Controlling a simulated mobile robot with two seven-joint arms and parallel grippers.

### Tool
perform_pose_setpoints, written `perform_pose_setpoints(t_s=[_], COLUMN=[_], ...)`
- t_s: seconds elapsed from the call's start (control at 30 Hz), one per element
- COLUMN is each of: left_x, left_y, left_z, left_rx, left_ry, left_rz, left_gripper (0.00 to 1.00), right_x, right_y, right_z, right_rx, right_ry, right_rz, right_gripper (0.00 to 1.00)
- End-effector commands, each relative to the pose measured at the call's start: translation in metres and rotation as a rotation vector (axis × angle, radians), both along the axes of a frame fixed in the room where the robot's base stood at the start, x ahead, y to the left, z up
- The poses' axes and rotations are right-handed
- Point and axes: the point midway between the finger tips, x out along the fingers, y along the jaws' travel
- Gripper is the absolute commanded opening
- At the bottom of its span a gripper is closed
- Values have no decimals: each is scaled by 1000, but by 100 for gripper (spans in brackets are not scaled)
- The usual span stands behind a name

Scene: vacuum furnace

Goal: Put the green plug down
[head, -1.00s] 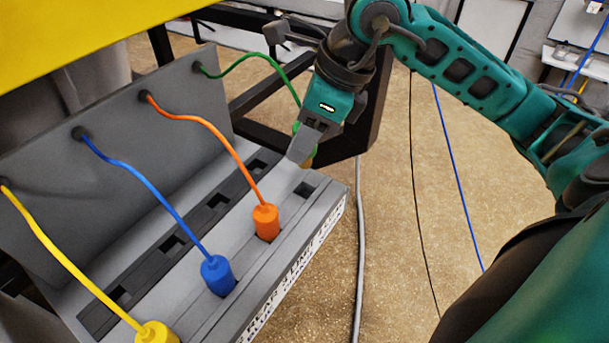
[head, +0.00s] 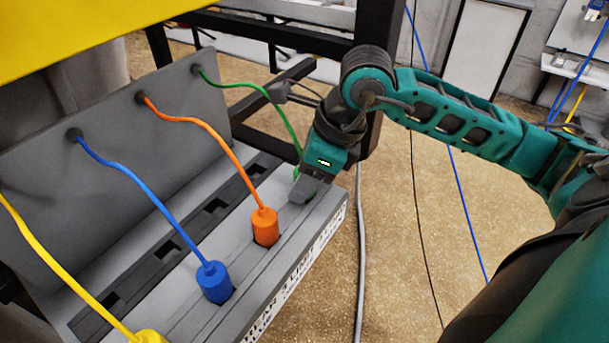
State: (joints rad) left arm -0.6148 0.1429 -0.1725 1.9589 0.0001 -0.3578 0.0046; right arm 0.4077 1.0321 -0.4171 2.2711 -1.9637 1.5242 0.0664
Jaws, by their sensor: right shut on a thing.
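The green plug's cable (head: 266,96) comes out of the grey back panel (head: 200,130) and runs down to my right gripper (head: 304,192). The gripper is shut on the green plug (head: 296,172), of which only a sliver shows beside the fingers. The gripper points down, low over the far right end of the grey ledge (head: 240,245), where an open socket showed before. The fingers hide the plug's lower end, so I cannot tell whether it touches the ledge or sits in the socket. My left gripper is not in view.
An orange plug (head: 265,227), a blue plug (head: 215,282) and a yellow plug (head: 148,337) stand in front sockets along the ledge. A dark rear strip (head: 190,238) has several empty slots. A dark frame post (head: 376,75) stands behind my right arm.

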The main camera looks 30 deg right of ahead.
Motion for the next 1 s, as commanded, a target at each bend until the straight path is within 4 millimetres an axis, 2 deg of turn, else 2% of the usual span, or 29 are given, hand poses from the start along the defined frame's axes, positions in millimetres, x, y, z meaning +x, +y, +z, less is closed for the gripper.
perform_pose_setpoints(t_s=[0.07, 0.1, 0.37, 0.6, 0.77, 0.87, 1.0], left_x=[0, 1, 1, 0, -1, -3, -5], left_y=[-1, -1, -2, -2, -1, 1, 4], left_z=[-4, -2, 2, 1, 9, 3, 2], left_rx=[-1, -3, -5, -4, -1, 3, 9], left_ry=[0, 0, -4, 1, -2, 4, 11], left_rz=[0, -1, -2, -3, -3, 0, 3], left_gripper=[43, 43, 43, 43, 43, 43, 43], right_x=[0, 0, 0, 0, 0, -4, -13], right_y=[0, 0, 0, 0, 0, -6, -15], right_z=[-5, -4, -3, -2, 7, 22, 53], right_rx=[-1, -1, 0, 0, 1, -2, -4], right_ry=[-1, -1, 0, 0, 1, -5, -6], right_rz=[0, 0, 0, 0, 0, 0, -1], right_gripper=[10, 41, 66, 66, 66, 66, 66])
